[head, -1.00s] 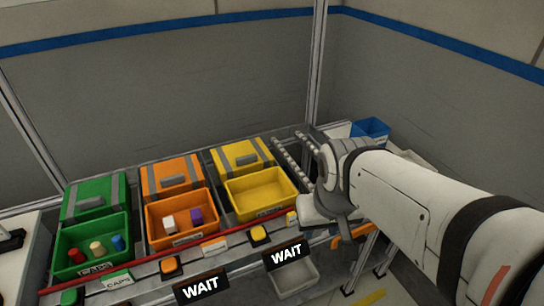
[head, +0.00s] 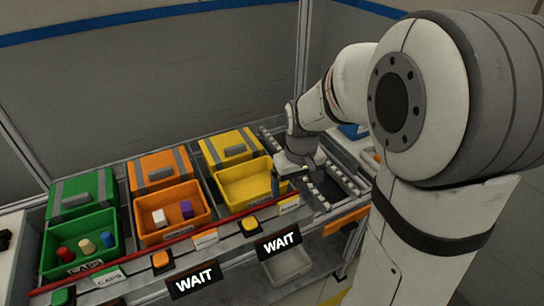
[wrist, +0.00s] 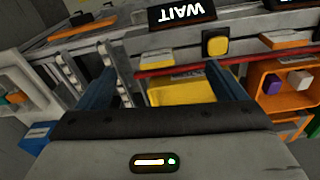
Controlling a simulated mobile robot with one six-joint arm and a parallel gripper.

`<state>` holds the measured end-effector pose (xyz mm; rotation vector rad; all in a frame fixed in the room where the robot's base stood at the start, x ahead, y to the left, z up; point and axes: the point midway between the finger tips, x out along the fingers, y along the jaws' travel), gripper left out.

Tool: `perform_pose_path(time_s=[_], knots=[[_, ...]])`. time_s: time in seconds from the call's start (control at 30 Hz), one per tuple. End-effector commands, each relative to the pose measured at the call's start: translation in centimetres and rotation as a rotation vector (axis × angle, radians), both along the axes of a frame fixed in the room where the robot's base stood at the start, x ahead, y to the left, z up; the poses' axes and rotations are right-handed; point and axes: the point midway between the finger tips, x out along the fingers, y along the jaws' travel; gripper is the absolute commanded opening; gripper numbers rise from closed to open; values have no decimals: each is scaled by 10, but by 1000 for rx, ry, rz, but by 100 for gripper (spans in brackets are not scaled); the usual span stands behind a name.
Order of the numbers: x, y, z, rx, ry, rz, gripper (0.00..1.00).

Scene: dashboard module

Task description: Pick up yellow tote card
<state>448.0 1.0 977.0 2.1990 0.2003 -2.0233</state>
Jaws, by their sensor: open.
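The yellow tote card (head: 289,206) is a small yellow plate at the front rail, right of the yellow button and in front of the yellow tote (head: 247,184). In the wrist view, which is upside down, the card (wrist: 157,60) lies beyond and between my fingertips, with the yellow tote (wrist: 185,92) nearer. My gripper (head: 296,182) hangs over the right side of the yellow tote, behind the card. Its two blue-grey fingers (wrist: 163,76) are spread wide with nothing between them.
A red rail (head: 215,221) runs along the totes' front. The orange tote (head: 170,220) holds a white and a purple piece; the green tote (head: 80,248) holds several caps. Black WAIT signs (head: 279,243) hang in front. A roller track (head: 325,190) lies to the right.

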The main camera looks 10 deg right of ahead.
Motion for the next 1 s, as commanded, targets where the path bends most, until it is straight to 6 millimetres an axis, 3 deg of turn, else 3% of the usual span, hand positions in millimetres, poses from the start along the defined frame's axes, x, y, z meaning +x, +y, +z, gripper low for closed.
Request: perform_pose_path(time_s=[0.1, 0.3, 0.77, 1.0], knots=[[30, 1, -35, -2, 42, 46, 91], [59, 2, -73, -4, 75, 98, 91], [66, 1, -122, -4, 88, 113, 91], [66, 0, -156, -3, 86, 113, 91]])
